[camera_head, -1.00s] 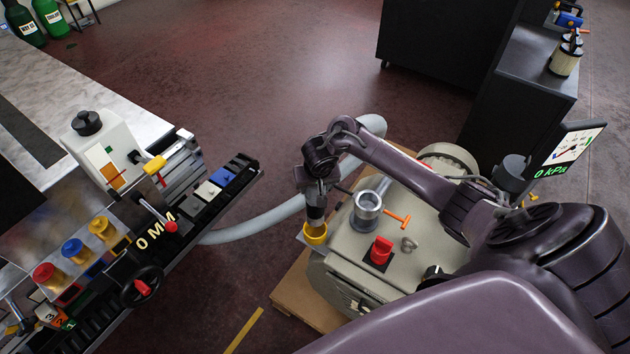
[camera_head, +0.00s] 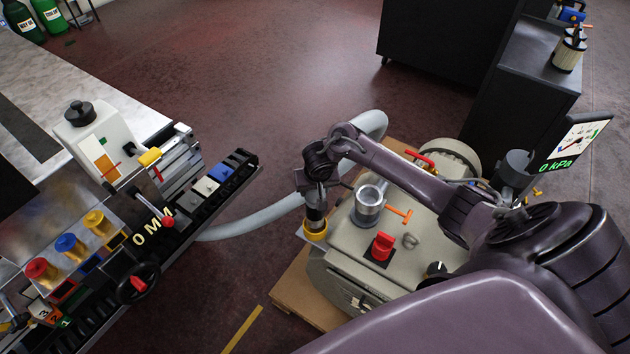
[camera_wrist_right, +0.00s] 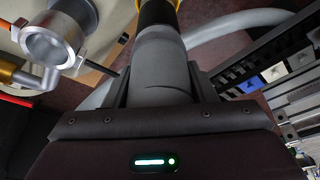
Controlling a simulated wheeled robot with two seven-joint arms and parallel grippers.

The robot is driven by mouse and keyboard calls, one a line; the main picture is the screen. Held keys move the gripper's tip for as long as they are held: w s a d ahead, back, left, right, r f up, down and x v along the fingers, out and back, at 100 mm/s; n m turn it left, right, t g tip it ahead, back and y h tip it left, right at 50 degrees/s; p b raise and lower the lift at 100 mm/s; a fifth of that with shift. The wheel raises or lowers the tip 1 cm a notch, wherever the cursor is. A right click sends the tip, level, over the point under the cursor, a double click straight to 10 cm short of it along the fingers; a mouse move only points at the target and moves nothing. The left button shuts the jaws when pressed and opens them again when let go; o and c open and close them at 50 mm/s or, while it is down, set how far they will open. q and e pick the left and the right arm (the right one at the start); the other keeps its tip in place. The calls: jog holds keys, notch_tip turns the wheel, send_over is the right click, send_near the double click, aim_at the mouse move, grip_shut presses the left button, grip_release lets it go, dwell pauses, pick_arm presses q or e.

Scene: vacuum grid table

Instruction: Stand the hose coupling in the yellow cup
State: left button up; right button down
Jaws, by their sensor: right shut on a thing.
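The hose coupling (camera_head: 316,211) is a grey cylinder with a black lower part, held upright in my right gripper (camera_head: 315,190). Its lower end is at the mouth of the yellow cup (camera_head: 316,234), at the left edge of the pump's top; I cannot tell how deep it goes. In the right wrist view the grey body of the coupling (camera_wrist_right: 160,50) lies between the two fingers, with the black part beyond and slivers of the yellow cup (camera_wrist_right: 122,39) around it. The cup's inside is mostly hidden. My left gripper is not in view.
A metal open-topped port (camera_head: 368,204), an orange handle (camera_head: 402,214) and a red knob (camera_head: 382,246) stand on the pump close to the cup. A grey hose (camera_head: 265,218) runs behind. The grid table's rail (camera_head: 225,190) is at left, with open floor between.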

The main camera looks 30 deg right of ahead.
jog(key=shift+p, duration=0.35)
jog(key=shift+f, duration=0.25)
dwell(0.9)
jog(key=c, duration=0.5)
grip_release()
jog(key=p+v, duration=0.2)
jog(key=v, duration=0.5)
jog(key=shift+s+r+p, duration=0.1)
jog(key=shift+r+p, duration=0.25)
